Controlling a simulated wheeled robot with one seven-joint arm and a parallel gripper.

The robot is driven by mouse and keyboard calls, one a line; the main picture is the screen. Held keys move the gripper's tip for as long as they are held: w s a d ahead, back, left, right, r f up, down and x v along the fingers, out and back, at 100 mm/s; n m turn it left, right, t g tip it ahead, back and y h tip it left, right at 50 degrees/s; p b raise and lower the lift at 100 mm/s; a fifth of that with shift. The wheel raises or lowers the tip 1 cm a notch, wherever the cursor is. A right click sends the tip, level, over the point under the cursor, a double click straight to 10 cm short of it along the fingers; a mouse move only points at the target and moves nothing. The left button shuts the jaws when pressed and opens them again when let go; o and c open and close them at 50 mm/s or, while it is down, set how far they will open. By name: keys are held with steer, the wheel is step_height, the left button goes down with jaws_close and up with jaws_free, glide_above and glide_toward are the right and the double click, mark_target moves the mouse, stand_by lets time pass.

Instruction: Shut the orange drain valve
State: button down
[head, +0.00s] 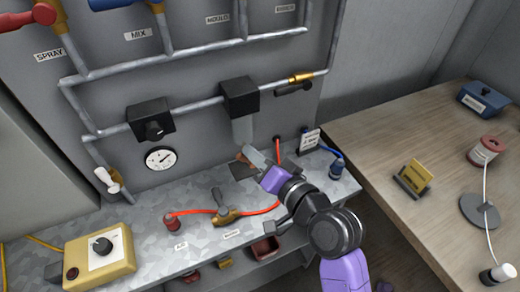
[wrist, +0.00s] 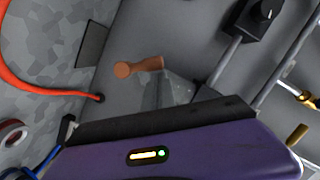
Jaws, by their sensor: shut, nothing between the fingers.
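The orange drain valve (head: 241,158) sits at the foot of the translucent grey bowl (head: 243,130) that hangs under a black block on the pipe. In the head view it is small and partly hidden by my gripper. In the wrist view the orange lever (wrist: 140,67) with its rounded end stands out sideways from the bowl (wrist: 168,92). My gripper (head: 256,160) is shut and empty, just in front and to the right of the valve. Whether it touches the valve I cannot tell. The gripper's dark edge covers the lower wrist view.
A metal bench (head: 150,222) below carries a red hose, a brass valve (head: 226,212) and a yellow control box (head: 100,258). A pressure gauge (head: 160,158) is on the wall at left. A small sign (head: 309,141) stands right of my gripper. A wooden table (head: 385,150) is at right.

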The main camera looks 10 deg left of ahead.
steer(key=shift+s+a+f+n+h, duration=0.1)
steer(key=shift+s+a+n+h, duration=0.2)
steer(key=shift+n, duration=0.3)
steer(key=shift+s+a+f+n+h, duration=0.1)
steer(key=shift+s+a+n, duration=0.1)
steer(key=shift+a+n, duration=0.3)
steer(key=n, duration=0.1)
steer(key=s+a+f+n+h, duration=0.1)
steer(key=n, duration=0.1)
steer(key=shift+a+f+n+t, duration=0.1)
steer(key=shift+f+n+t, duration=0.05)
steer(key=shift+n+t, duration=0.2)
steer(key=shift+p, duration=0.3)
steer(key=s+d+r+p, duration=0.1)
steer(key=s+d+r, duration=0.5)
steer(key=s, duration=0.1)
steer(key=shift+d, duration=0.4)
steer(key=shift+r, duration=0.1)
